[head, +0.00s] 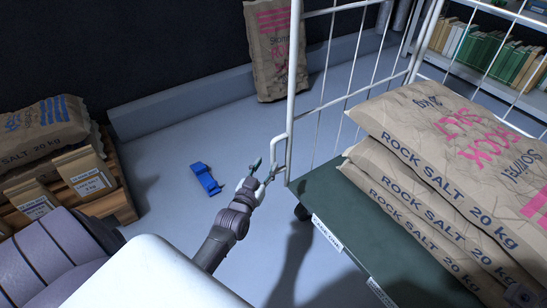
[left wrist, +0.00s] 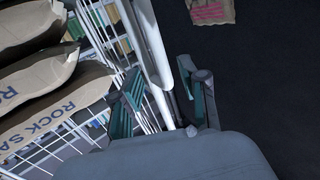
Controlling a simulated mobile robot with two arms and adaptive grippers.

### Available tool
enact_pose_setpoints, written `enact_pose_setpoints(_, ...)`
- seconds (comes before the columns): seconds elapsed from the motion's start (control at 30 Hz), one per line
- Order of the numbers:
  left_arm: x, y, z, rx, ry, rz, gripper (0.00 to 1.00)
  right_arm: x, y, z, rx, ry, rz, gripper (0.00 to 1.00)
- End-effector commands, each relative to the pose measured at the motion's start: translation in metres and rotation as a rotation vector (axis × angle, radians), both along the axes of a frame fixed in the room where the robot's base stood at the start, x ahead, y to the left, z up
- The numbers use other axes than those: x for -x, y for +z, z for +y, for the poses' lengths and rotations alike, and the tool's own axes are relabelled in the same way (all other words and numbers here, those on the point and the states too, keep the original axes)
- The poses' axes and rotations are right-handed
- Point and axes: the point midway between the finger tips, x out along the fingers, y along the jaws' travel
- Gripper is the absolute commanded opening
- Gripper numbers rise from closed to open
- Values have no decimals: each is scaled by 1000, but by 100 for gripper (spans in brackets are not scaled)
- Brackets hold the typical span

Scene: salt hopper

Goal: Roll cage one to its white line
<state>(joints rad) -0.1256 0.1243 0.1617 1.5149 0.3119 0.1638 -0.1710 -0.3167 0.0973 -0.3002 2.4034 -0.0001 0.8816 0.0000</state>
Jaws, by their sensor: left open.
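The cage (head: 330,200) stands at the right in the head view, with a dark green deck, white wire sides and a label on its front edge that seems to read cage one. It bears stacked rock salt sacks (head: 440,150). A white handle (head: 280,150) sticks out from its near left post. My left gripper (head: 265,173) is open at this handle, just above the deck's corner. In the left wrist view its teal-padded fingers (left wrist: 165,95) stand on either side of the white bars; I cannot tell whether they touch. I see no white floor line.
A blue object (head: 206,179) lies on the grey floor left of my gripper. A salt sack (head: 275,50) leans at the back wall. A pallet (head: 115,205) with sacks stands at the left. Shelves with books (head: 490,55) stand behind the cage.

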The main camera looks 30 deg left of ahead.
Motion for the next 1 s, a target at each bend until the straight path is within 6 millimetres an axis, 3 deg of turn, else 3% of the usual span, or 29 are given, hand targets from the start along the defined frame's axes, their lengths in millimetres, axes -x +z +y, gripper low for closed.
enact_pose_setpoints(0.1, -26, -4, 5, 0, 0, -2, 43, -3, 0, 1, 2, -2, -37, 41)
enact_pose_setpoints(0.3, -53, -3, 11, 0, 0, 1, 43, -6, 7, 2, 6, -4, -76, 41)
enact_pose_setpoints(0.73, -64, -1, 13, 0, 0, 2, 43, -8, 12, 3, 8, -5, -90, 41)
enact_pose_setpoints(0.77, -64, -1, 13, 0, 0, 2, 42, -8, 12, 3, 8, -5, -90, 41)
enact_pose_setpoints(1.0, -64, -1, 13, 0, 0, 2, 2, -8, 12, 3, 8, -5, -90, 41)
